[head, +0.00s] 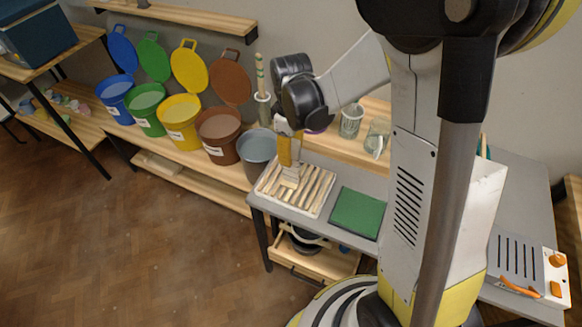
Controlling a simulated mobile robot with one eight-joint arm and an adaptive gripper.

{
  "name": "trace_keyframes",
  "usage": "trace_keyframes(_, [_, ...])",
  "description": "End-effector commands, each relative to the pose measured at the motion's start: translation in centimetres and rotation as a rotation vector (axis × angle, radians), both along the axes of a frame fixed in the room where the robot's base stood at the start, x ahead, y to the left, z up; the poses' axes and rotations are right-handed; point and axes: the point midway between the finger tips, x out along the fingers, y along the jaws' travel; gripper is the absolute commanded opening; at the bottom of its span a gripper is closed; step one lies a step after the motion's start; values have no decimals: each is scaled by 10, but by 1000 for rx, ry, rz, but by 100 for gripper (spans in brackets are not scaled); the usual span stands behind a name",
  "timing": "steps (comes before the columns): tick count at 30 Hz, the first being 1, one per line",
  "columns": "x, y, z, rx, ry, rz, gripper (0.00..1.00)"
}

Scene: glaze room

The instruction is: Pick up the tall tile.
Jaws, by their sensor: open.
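My gripper (289,166) hangs at the end of my arm, pointing down over a pale slatted rack (318,202). The rack lies on the left end of the grey table. The gripper is open, but its fingers are small and hard to make out. A pale upright piece (290,181) shows at the fingertips, over the slats; it may be the tall tile, but I cannot tell it surely from the fingers. I cannot tell whether the fingers touch it.
A green mat (358,213) lies right of the rack. Lidded buckets in blue (115,99), green (147,109), yellow (181,120) and brown (219,135) line the wall bench. A grey bucket (257,150) stands close behind the rack. Glass jars (351,121) stand behind. The floor at left is clear.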

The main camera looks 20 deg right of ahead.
Motion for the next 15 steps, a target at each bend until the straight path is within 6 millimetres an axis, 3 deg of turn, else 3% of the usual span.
trace_keyframes(6, [0, 0, -2, 0, 0, 0, 40])
trace_keyframes(7, [0, 0, -2, 0, 0, 0, 35])
trace_keyframes(10, [0, 0, -2, 0, 0, 0, 5])
trace_keyframes(11, [0, 0, -2, 0, 0, 0, 0])
trace_keyframes(15, [0, 0, -2, 0, 0, 0, 0])
